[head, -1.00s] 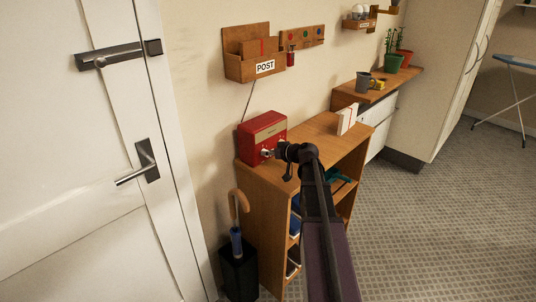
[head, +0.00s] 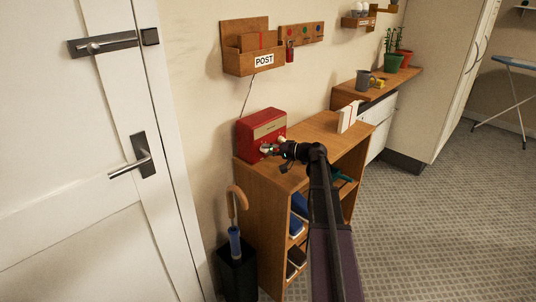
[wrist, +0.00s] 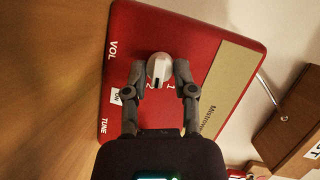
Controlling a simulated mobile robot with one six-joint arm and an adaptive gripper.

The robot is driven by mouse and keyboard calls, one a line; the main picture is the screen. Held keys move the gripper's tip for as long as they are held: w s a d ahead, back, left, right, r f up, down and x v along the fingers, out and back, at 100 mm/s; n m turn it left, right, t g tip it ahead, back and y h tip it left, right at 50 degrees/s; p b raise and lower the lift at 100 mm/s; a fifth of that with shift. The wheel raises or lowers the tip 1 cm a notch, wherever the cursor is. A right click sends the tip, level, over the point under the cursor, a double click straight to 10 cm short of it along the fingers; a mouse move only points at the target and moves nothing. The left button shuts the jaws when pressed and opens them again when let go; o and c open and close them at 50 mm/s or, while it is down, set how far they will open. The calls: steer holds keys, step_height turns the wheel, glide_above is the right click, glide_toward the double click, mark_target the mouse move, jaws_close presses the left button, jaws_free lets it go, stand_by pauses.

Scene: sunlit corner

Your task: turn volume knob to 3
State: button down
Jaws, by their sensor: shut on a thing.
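The red radio (head: 254,133) stands on the left end of the wooden shelf unit, its knob side facing my arm. In the wrist view its face (wrist: 205,35) appears turned, with VOL, TUNE and ON labels and the digits 1 and 2. My gripper (wrist: 158,72) is shut on the pale volume knob (wrist: 158,66), one finger on each side. A dark mark on the knob faces the side of the 2. Other digits and the area near TUNE are partly hidden by my gripper. In the head view my gripper (head: 270,150) is at the radio's front.
A wooden POST box (head: 238,62) hangs on the wall above the radio. White books (head: 347,116) stand farther right on the shelf unit (head: 312,130). An umbrella (head: 236,240) in a black stand is below, beside the white door (head: 70,190). Open floor lies to the right.

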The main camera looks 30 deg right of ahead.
steer(key=shift+a+f+m+y+b, duration=0.15)
steer(key=shift+m+y+b, duration=0.4)
steer(key=shift+m, duration=0.35)
steer(key=shift+c, duration=2.1)
jaws_free()
steer(key=shift+h+p, duration=0.25)
steer(key=shift+p, duration=0.05)
